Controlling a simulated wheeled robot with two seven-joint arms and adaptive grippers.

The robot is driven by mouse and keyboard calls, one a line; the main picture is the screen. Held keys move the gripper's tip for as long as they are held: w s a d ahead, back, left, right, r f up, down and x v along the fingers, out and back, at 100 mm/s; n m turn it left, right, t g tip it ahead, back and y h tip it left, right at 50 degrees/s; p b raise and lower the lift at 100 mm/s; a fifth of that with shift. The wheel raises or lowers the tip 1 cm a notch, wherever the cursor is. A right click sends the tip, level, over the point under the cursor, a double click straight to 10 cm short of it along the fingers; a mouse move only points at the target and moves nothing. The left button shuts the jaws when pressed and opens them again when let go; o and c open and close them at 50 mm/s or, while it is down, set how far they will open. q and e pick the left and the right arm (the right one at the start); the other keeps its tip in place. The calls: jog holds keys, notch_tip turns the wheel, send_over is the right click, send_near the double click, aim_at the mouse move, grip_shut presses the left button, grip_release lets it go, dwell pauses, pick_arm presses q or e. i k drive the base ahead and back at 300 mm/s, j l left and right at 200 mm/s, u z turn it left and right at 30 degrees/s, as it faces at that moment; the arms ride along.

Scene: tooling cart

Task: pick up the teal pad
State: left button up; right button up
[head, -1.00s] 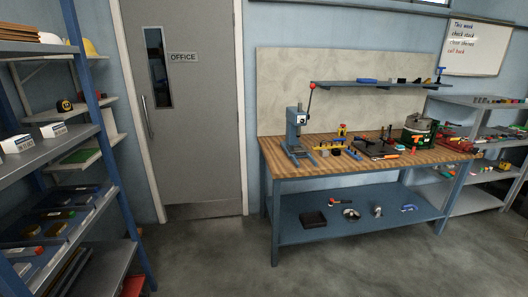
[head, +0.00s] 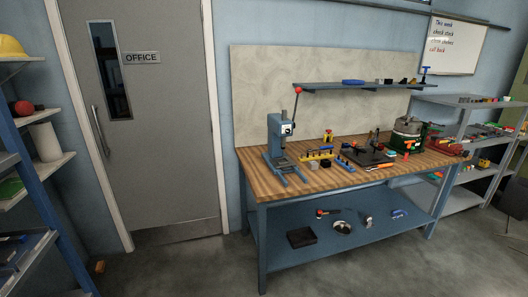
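I cannot make out a teal pad for certain in the head view. The wooden-topped workbench (head: 262,185) holds a blue press (head: 281,140), a black tray-like fixture (head: 368,156) and several small coloured items too small to name. Neither of my grippers shows in the head view.
Blue and white shelving (head: 42,180) stands close on the left. A grey shelf rack (head: 463,200) with small items stands right of the bench. The bench's lower shelf (head: 290,266) holds several items, including a black box (head: 301,237). The grey floor (head: 190,275) in front is open.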

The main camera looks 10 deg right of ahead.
aim_at(392, 153)
jog(key=i+z, duration=0.75)
jog(key=i+l+z, duration=0.25)
jog(key=i, duration=0.15)
jog(key=i+z, duration=0.25)
jog(key=i+j, duration=0.05)
jog(key=i, duration=0.05)
